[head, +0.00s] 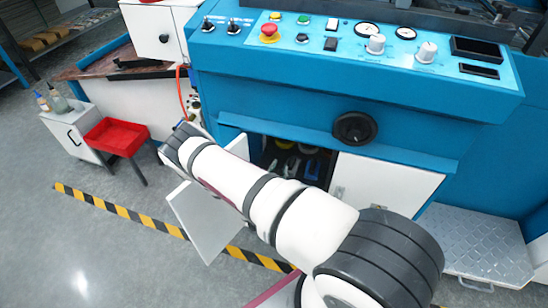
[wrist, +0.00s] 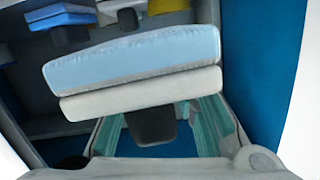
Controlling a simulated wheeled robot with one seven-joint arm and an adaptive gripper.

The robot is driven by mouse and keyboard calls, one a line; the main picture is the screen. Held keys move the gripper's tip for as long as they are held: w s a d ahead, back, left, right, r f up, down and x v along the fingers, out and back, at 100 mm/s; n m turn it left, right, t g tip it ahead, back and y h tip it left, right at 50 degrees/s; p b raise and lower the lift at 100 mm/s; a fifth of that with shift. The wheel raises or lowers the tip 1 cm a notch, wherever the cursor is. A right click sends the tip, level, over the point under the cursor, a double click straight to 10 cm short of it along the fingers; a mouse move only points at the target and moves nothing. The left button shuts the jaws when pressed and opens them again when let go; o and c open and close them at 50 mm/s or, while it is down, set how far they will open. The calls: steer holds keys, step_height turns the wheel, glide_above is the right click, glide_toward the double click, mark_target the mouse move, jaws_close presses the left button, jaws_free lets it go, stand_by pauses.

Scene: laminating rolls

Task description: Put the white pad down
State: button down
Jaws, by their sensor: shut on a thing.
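The white pad (wrist: 140,92) shows in the wrist view as a pale slab, lying across the picture and slightly tilted. A light blue layer (wrist: 135,55) lies against it on the far side; I cannot tell whether the two are one piece. My gripper (wrist: 140,70) is shut on the pad, with one dark fingertip against its near side and what looks like the other beyond the far side. What lies under the pad is hidden. In the head view my arm hides the gripper and the pad.
A blue machine (head: 280,95) has an open cupboard (head: 290,160) with several yellow, white and blue items inside. Its white door (head: 205,220) stands open near my arm. In the wrist view, grey shelving holds a yellow item (wrist: 65,36). A red tray (head: 116,135) stands at left; the floor (head: 100,245) is clear.

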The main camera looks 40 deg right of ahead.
steer(key=w+d+b, duration=0.1)
steer(key=w+d, duration=0.1)
steer(key=w, duration=0.2)
steer(key=w+d+f+b, duration=0.1)
steer(key=w+d, duration=0.1)
steer(key=w, duration=0.2)
steer(key=w+d+b, duration=0.1)
steer(key=w+d, duration=0.1)
steer(key=w, duration=0.2)
steer(key=shift+w+d+f, duration=0.15)
steer(key=shift+w+d, duration=0.2)
steer(key=f+b, duration=0.1)
steer(key=f, duration=0.1)
steer(key=f+b, duration=0.1)
steer(key=shift+w+d+f, duration=0.1)
steer(key=shift+w+f, duration=0.1)
steer(key=shift+f, duration=0.15)
steer(key=shift+r, duration=0.1)
steer(key=c, duration=1.2)
jaws_free()
steer(key=shift+s+a, duration=0.15)
steer(key=shift+a, duration=0.05)
steer(key=p+v, duration=0.3)
steer(key=v, duration=0.8)
steer(key=shift+s+a+r, duration=0.1)
steer(key=shift+s+a, duration=0.05)
steer(key=shift+s, duration=0.1)
